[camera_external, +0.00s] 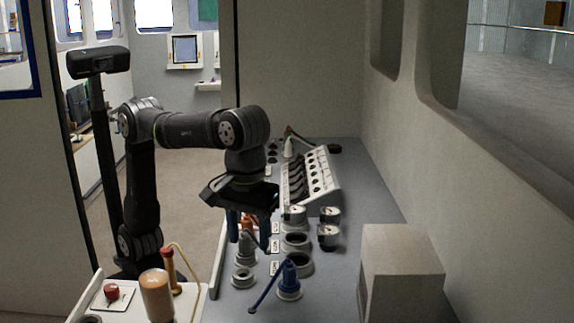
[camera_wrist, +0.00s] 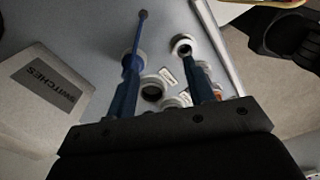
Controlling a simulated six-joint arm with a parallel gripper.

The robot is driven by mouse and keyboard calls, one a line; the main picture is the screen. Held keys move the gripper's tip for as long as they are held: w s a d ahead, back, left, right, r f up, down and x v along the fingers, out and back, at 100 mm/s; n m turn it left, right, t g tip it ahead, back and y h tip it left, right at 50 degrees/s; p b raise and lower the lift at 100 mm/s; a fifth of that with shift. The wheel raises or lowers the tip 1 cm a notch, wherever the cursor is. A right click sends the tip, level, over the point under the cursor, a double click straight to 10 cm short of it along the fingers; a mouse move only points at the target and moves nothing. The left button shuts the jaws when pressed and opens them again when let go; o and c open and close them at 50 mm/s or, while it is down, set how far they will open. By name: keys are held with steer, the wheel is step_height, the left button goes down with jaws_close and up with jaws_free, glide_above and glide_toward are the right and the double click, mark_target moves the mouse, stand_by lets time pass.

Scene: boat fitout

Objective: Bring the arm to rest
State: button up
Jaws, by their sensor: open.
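My gripper (camera_external: 249,232) points down over the left part of the grey counter (camera_external: 340,285), with its two blue fingers apart. In the wrist view, my gripper (camera_wrist: 165,75) shows nothing held between the fingers. In the outside view, a grey fitting (camera_external: 245,250) and an orange part (camera_external: 246,222) are close behind or below the fingers; contact cannot be told. A blue fitting with a long lever (camera_external: 289,280) stands on the counter to the right, apart from the gripper. It also shows in the wrist view (camera_wrist: 136,45), partly behind the left finger.
Round gauges (camera_external: 329,236), dark-holed rings (camera_external: 299,264) and a sloped switch panel (camera_external: 312,176) stand on the counter. A beige box (camera_external: 400,275) is at right, its label reading SWITCHES in the wrist view (camera_wrist: 45,85). A tray with a tan cylinder (camera_external: 156,295) is at front left.

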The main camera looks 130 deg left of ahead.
steer(key=s+d+r, duration=0.1)
steer(key=s+d, duration=0.3)
steer(key=shift+s+d, duration=0.15)
steer(key=shift+s, duration=0.1)
steer(key=shift+o, duration=0.5)
stand_by(1.7)
